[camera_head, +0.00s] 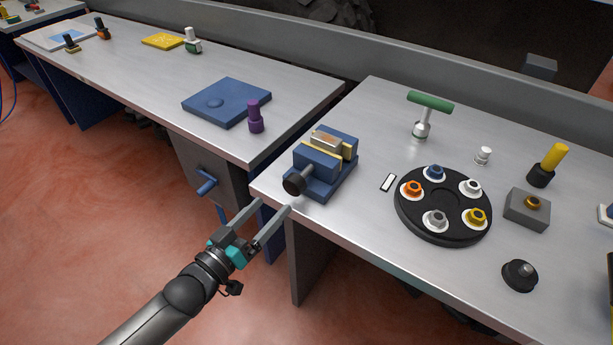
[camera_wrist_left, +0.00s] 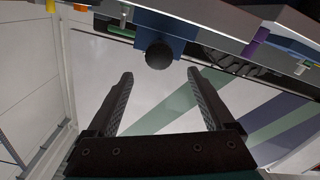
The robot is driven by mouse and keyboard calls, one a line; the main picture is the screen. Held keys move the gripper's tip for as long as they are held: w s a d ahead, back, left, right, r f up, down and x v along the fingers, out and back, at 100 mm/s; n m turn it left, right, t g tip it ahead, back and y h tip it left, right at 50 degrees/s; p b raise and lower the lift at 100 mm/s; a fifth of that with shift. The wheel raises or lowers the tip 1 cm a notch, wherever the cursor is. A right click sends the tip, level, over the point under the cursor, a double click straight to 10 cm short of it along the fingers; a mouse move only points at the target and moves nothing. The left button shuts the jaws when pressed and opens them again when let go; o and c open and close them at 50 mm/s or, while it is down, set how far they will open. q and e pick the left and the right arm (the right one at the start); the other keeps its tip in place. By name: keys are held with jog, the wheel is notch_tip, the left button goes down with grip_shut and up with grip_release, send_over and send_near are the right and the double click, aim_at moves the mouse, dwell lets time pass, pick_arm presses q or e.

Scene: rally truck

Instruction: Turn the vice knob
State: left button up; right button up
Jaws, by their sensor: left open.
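The blue vice (camera_head: 319,164) stands at the left front corner of the right-hand workbench, with a small metal block (camera_head: 325,141) between its jaws. Its black vice knob (camera_head: 295,184) sticks out toward the front left, past the bench edge. My left gripper (camera_head: 274,204) is open and empty, in front of the bench, a little below and left of the knob, apart from it. In the left wrist view the knob (camera_wrist_left: 159,56) appears beyond the fingertips, roughly centred between the two open fingers (camera_wrist_left: 160,78). My right gripper is not in view.
A black round tray (camera_head: 445,237) with several coloured fittings, a green-handled tool (camera_head: 430,103) and a grey block (camera_head: 527,209) stand right of the vice. On the left bench are a blue plate (camera_head: 226,101) and a purple knob (camera_head: 256,117). A gap separates the benches.

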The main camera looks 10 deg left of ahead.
aim_at(301, 174)
pick_arm(q)
jog(key=b+x, duration=0.1)
jog(key=x, duration=1)
jog(key=shift+w+d+f+b, duration=0.1)
jog(key=shift+w+b, duration=0.15)
jog(key=shift+b, duration=0.15)
jog(key=shift+w+d, duration=0.2)
jog(key=shift+w, duration=0.25)
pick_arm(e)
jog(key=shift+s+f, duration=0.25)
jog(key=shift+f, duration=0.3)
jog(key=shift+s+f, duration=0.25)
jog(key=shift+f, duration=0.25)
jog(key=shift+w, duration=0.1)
pick_arm(q)
jog(key=c, duration=1.4)
